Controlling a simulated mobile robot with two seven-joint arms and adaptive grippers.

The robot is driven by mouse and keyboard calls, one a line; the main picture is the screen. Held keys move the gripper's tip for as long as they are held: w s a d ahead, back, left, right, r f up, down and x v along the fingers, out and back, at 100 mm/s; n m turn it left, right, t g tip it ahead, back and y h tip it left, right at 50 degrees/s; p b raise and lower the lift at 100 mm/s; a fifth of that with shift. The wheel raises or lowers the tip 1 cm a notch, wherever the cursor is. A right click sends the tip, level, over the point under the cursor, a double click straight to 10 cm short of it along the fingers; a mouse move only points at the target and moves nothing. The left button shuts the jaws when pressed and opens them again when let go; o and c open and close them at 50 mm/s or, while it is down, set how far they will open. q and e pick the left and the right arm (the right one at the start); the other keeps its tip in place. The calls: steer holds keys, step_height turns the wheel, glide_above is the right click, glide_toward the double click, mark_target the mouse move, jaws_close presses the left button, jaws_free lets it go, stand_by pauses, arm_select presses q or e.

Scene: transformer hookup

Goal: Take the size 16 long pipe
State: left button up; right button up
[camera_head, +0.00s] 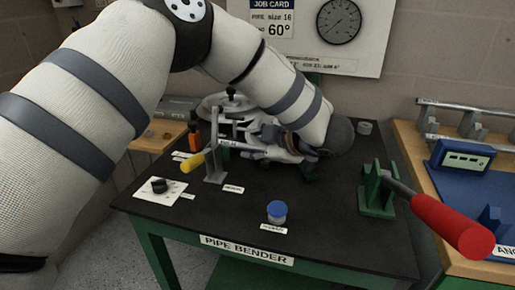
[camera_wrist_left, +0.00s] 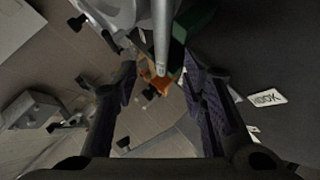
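In the left wrist view a light grey rod (camera_wrist_left: 162,38), which looks like a pipe, runs down from the top edge to between my left gripper's fingers. Its size marking cannot be read. My left gripper (camera_wrist_left: 160,75) is open, with a gap on each side of the rod. In the head view the left gripper (camera_head: 264,143) is low over the far middle of the pipe bender table (camera_head: 330,235), beside the bender (camera_head: 216,150). The arm and hand hide part of the bender and most of the rod there. My right gripper is not in view.
A green stand with a red-handled lever (camera_head: 450,225) is at right. A job card (camera_head: 272,18) reads pipe size 16, 60°. The table's front middle is mostly clear.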

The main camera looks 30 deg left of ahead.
mark_target(244, 145)
arm_select(q)
steer(key=x, duration=0.5)
steer(key=shift+s, duration=0.15)
steer(key=shift+d, duration=0.15)
jaws_close()
